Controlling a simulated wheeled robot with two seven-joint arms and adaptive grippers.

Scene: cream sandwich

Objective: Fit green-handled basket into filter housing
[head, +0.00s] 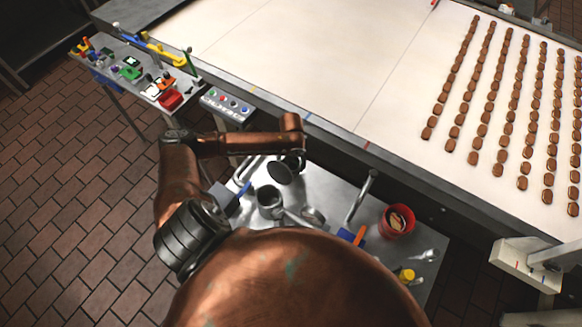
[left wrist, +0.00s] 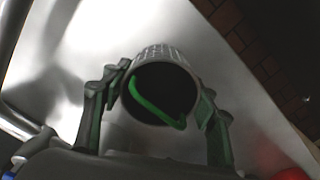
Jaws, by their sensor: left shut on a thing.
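The basket is a grey perforated cylinder (left wrist: 163,52) with a dark open mouth and a curved green handle (left wrist: 152,107) across it. My left gripper (left wrist: 166,88) has a finger on each side of it and is shut on it, over the steel surface. In the head view my left gripper (head: 292,163) is at the far side of the steel table, beside a dark disc (head: 279,173) whose nature I cannot tell. A grey open cylinder (head: 268,203), possibly the filter housing, stands just nearer. My right gripper is out of view.
The steel table (head: 330,183) also bears a red bucket (head: 397,221), an upright pipe (head: 360,198), an orange-handled tool (head: 359,236) and a yellow-topped item (head: 407,275). The conveyor (head: 330,65) edges its far side. A tool table (head: 118,68) stands at upper left.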

